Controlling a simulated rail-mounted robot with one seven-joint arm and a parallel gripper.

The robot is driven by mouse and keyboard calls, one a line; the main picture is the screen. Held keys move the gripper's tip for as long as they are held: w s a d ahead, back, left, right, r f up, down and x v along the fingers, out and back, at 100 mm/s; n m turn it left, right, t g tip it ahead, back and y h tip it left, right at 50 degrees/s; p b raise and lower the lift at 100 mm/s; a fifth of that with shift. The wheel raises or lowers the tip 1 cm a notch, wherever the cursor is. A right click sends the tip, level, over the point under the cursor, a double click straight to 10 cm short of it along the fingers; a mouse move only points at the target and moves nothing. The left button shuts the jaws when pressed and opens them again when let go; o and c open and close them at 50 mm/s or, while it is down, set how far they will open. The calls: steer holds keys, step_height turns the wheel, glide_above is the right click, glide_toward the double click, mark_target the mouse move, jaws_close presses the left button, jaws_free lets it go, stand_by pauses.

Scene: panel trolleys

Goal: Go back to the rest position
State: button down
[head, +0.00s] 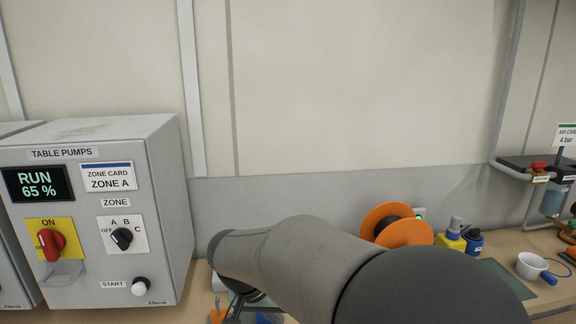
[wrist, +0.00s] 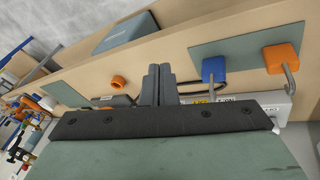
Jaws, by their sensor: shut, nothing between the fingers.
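My gripper (wrist: 158,72) shows in the wrist view with its two grey fingers side by side and nothing between them. The fingers point toward a light wooden tabletop (wrist: 205,38); I cannot tell whether they touch anything. In the head view my arm reaches across the lower middle and hides part of the table; the fingers are not clearly visible there. The grey TABLE PUMPS box (head: 168,215) stands at left, apart from the visible arm. Its display (head: 37,183) reads RUN 65 %, and its card (head: 108,178) reads ZONE A.

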steer(key=s+d+f+n+g+y, duration=0.1)
steer(key=s+d+y, duration=0.1)
steer(key=s+d, duration=0.6)
steer(key=s+d+f+n+y, duration=0.1)
steer(key=s+d, duration=0.8)
steer(key=s, duration=0.1)
steer(key=shift+s+f+n+g+y, duration=0.15)
steer(key=shift+f+n+g+y, duration=0.1)
steer(key=shift+n+g+y, duration=0.15)
